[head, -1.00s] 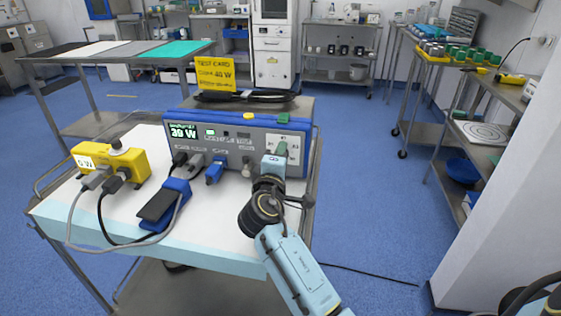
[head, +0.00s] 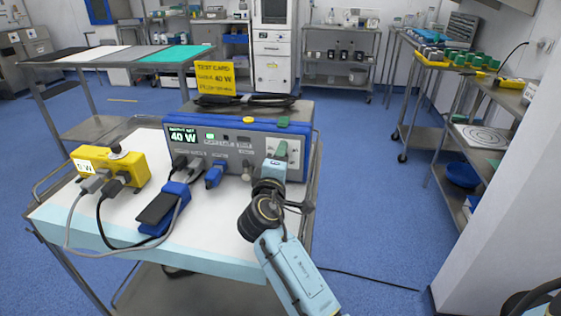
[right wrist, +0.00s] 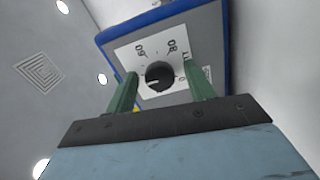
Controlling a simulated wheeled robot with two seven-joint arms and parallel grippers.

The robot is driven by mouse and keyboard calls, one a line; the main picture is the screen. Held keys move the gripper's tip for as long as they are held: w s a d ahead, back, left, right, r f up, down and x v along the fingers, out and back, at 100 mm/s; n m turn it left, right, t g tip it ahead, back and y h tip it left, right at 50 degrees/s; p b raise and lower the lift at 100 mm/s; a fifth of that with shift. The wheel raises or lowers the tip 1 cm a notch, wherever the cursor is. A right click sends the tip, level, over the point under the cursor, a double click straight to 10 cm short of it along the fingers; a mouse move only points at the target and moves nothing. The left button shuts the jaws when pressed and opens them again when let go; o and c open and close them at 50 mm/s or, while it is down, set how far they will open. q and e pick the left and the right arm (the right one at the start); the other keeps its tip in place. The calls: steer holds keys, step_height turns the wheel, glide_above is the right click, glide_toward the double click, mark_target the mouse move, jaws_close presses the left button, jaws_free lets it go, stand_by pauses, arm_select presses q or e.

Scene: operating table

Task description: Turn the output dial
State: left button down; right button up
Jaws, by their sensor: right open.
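The grey and blue generator (head: 228,152) stands on a cart, and its display (head: 183,136) reads 40 W. The yellow test card (head: 216,78) above it also says 40 W. My right gripper (head: 281,150) is at the white dial plate on the generator's right side and covers the dial there. In the right wrist view the black output dial (right wrist: 160,76) sits between the green fingers of my right gripper (right wrist: 161,84). The fingers are open, one on each side, with a gap to the dial. My left gripper is not in view.
A yellow box (head: 128,165) reading 0 W and a blue and black foot pedal (head: 158,208) with cables lie on the cart's white cover (head: 80,215). Black cable (head: 245,101) lies on top of the generator. A wall (head: 505,210) stands at the right.

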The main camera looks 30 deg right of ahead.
steer(key=shift+s+a, duration=0.2)
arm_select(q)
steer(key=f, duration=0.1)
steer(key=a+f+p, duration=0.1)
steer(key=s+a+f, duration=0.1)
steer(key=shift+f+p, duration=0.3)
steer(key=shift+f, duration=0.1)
arm_select(e)
steer(key=v, duration=1.3)
steer(key=shift+d, duration=0.15)
